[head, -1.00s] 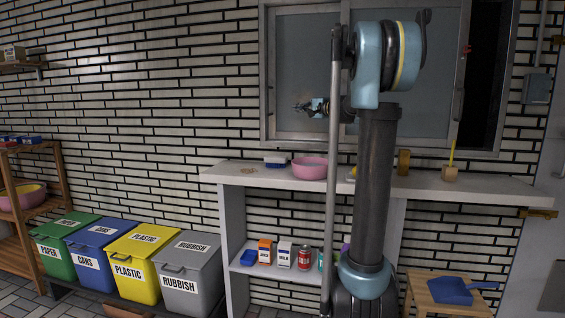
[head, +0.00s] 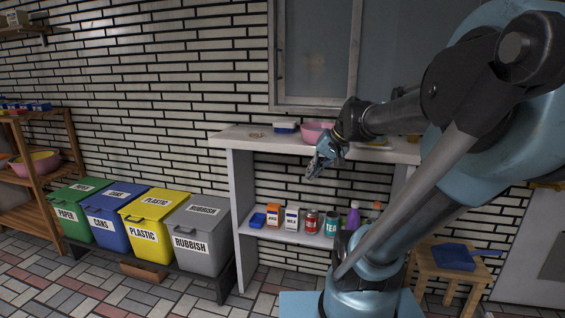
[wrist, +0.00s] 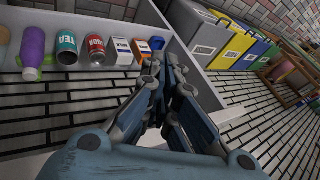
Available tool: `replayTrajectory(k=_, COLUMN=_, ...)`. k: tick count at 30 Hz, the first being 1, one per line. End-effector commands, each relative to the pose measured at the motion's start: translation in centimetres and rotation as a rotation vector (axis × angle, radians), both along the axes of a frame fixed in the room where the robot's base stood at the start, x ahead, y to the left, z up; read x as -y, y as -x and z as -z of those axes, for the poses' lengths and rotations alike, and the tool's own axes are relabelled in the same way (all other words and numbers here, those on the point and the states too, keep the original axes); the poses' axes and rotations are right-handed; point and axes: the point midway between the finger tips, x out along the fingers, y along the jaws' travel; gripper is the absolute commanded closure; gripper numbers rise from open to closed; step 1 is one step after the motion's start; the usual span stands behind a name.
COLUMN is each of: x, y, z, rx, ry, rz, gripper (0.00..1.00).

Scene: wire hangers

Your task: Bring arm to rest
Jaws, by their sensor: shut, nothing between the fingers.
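My gripper (head: 316,168) hangs in front of the counter in the head view, pointing down and left, with its tips just below the counter top (head: 232,135). In the wrist view my gripper (wrist: 168,62) has its fingers together with nothing held. My arm reaches in from the right side of the head view, bent, and covers the right part of the counter.
A pink bowl (head: 311,132) stands on the counter close behind my gripper. Below, the shelf (head: 262,232) holds a soda can (head: 311,222), cartons and bottles. Labelled bins (head: 195,240) stand left. A stool with a blue dustpan (head: 454,257) is right. Floor at lower left is clear.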

Motion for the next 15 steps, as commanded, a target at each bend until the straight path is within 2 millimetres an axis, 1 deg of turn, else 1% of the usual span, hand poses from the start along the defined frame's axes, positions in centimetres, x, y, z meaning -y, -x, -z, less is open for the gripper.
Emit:
replayTrajectory(k=1, x=0.7, y=2.0, z=1.8, rx=-0.017, ry=0.053, rz=-0.015, gripper=1.00)
replayTrajectory(k=3, x=2.0, y=4.5, z=4.2, rx=-0.043, ry=0.132, rz=-0.034, gripper=1.00)
replayTrajectory(k=6, x=4.0, y=7.9, z=7.4, rx=-0.078, ry=0.242, rz=-0.057, gripper=1.00)
replayTrajectory(k=9, x=5.9, y=10.7, z=10.1, rx=-0.111, ry=0.340, rz=-0.075, gripper=1.00)
replayTrajectory(k=12, x=7.5, y=12.7, z=12.0, rx=-0.136, ry=0.415, rz=-0.086, gripper=1.00)
replayTrajectory(k=15, x=8.6, y=13.9, z=13.2, rx=-0.153, ry=0.465, rz=-0.093, gripper=1.00)
